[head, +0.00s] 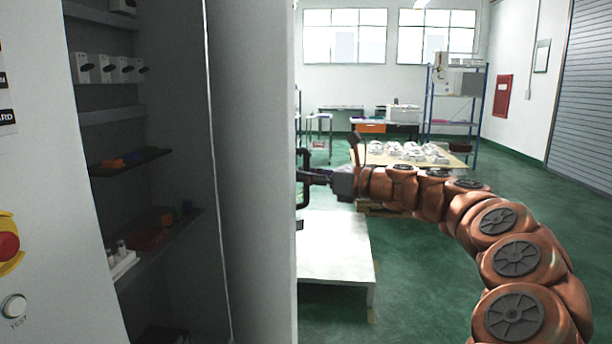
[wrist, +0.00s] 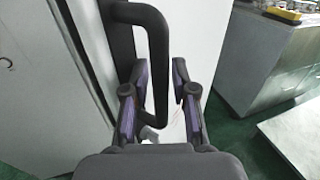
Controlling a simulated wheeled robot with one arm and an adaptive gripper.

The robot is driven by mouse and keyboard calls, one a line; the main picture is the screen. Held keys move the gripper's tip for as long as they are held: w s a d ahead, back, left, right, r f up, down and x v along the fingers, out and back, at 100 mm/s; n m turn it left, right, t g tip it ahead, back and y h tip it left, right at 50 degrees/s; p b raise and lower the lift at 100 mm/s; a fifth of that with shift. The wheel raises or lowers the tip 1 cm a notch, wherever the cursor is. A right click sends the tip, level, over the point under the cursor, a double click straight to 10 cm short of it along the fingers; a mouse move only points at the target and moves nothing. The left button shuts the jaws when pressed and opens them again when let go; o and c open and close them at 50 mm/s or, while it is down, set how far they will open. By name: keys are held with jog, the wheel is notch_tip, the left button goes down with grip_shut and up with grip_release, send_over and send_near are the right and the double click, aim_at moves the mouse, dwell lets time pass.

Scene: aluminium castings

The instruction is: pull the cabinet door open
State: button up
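The cabinet (head: 30,120) stands at the left of the head view, with its shelved inside exposed. Its grey door (head: 252,170) stands swung well out, its inner face towards me. The dark handle (head: 303,190) is on the door's far side, partly hidden by the door edge. In the wrist view the handle (wrist: 158,60) is a black bent bar. My gripper (head: 318,178) is at the handle. In the wrist view its purple-padded fingers (wrist: 159,72) are apart, one on each side of the bar, with a visible gap at the right finger.
Shelves (head: 130,162) inside hold small coloured parts and white devices. A low white platform (head: 335,250) stands beyond the door. A table with white castings (head: 405,152) and a blue rack (head: 455,110) are further back. Green floor (head: 425,270) is clear at the right.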

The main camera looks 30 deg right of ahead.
grip_shut()
dwell(0.3)
dwell(0.3)
